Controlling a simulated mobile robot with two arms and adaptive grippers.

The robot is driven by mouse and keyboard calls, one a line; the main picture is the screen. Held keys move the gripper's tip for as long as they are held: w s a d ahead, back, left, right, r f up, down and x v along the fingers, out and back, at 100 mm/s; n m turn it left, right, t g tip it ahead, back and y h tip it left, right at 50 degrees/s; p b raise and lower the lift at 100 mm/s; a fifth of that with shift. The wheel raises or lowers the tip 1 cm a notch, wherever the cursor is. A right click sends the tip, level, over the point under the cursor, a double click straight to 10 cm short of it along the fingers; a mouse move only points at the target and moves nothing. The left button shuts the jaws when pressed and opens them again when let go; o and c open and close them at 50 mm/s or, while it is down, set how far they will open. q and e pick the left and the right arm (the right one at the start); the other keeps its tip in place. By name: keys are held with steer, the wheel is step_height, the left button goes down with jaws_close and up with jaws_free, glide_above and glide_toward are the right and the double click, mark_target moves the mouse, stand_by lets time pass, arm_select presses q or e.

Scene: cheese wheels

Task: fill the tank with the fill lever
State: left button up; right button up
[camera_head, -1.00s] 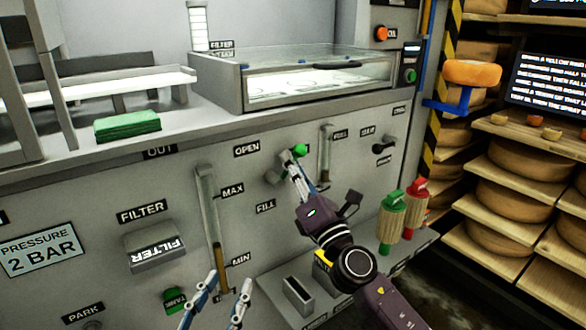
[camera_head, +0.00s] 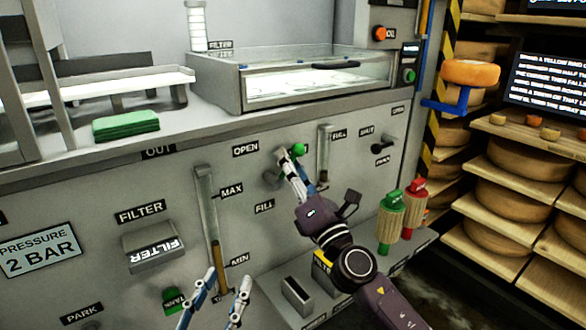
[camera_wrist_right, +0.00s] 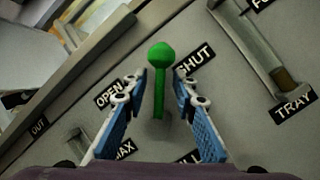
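The fill lever is a green rod with a ball knob (camera_wrist_right: 161,54), between the OPEN and SHUT labels in the right wrist view. Its green knob (camera_head: 299,150) also shows in the head view, above the FILL label. My right gripper (camera_head: 289,163) is at the lever. In the wrist view its blue-padded fingers (camera_wrist_right: 160,90) stand apart on either side of the rod, with gaps showing. The level gauge (camera_head: 207,205) with MAX and MIN marks has a brown column in its lower part. My left gripper (camera_head: 229,278) is open and empty at the bottom, in front of the panel.
A second gauge (camera_head: 323,150) and a black lever (camera_head: 381,148) are right of the fill lever. A FILTER box (camera_head: 150,247) sits left. Green (camera_head: 390,217) and red (camera_head: 414,205) handled tools stand at the lower right. Shelves of cheese wheels (camera_head: 511,197) are far right.

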steer(key=v, duration=1.2)
